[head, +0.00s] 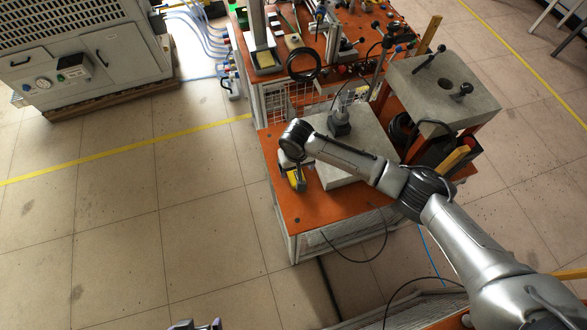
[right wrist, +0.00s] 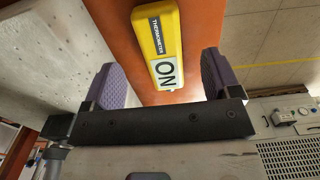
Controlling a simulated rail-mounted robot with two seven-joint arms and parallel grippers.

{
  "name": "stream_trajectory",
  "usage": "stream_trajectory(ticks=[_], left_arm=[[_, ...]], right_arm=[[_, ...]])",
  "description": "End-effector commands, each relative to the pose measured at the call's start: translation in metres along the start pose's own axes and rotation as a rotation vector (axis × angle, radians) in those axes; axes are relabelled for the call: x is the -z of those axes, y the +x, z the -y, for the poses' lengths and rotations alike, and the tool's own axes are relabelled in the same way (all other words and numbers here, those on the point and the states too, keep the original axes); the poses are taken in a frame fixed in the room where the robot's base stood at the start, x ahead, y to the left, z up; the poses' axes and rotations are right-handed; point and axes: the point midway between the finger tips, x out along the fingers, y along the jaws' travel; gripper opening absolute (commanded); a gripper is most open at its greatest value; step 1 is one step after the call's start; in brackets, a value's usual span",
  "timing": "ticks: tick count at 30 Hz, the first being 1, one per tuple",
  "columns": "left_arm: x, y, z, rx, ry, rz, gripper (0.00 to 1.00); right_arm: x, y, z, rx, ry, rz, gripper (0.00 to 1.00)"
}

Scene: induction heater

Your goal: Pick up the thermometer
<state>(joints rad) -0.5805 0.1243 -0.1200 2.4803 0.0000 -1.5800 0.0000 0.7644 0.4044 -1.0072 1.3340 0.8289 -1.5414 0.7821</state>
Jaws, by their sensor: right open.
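The thermometer is a yellow block with a grey "THERMOMETER" label and a white "ON" label. It lies on the orange table top near its left edge in the head view (head: 298,182) and shows large in the right wrist view (right wrist: 155,25). My right gripper (right wrist: 160,70) is open, its two purple pads on either side of the thermometer's near end, with gaps on both sides. In the head view my right gripper (head: 292,167) is over the thermometer and partly hides it. A small part of my left gripper (head: 195,325) shows at the bottom edge, mostly cut off.
A pale stone slab (head: 345,150) lies on the orange table (head: 310,215) close beside the thermometer. A black-and-grey device (head: 340,122) stands on the slab. A raised stone block (head: 440,85) stands at the right. The floor left of the table is clear.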

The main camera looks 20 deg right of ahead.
Motion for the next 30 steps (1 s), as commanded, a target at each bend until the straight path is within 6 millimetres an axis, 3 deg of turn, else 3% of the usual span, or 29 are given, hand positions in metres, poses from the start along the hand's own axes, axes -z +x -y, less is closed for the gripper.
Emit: stream_trajectory(ticks=[13,24,30], left_arm=[[-0.002,0.006,-0.002,-0.004,-0.005,-0.001,1.0],[-0.002,0.006,-0.003,-0.006,-0.008,-0.001,1.0],[-0.002,0.007,-0.002,-0.005,-0.006,-0.001,1.0]], right_arm=[[0.001,0.046,0.0,0.0,0.001,0.0,0.83],[0.001,0.053,0.0,0.0,-0.001,-0.001,0.83],[0.001,0.053,0.0,0.0,-0.001,-0.001,0.66]])
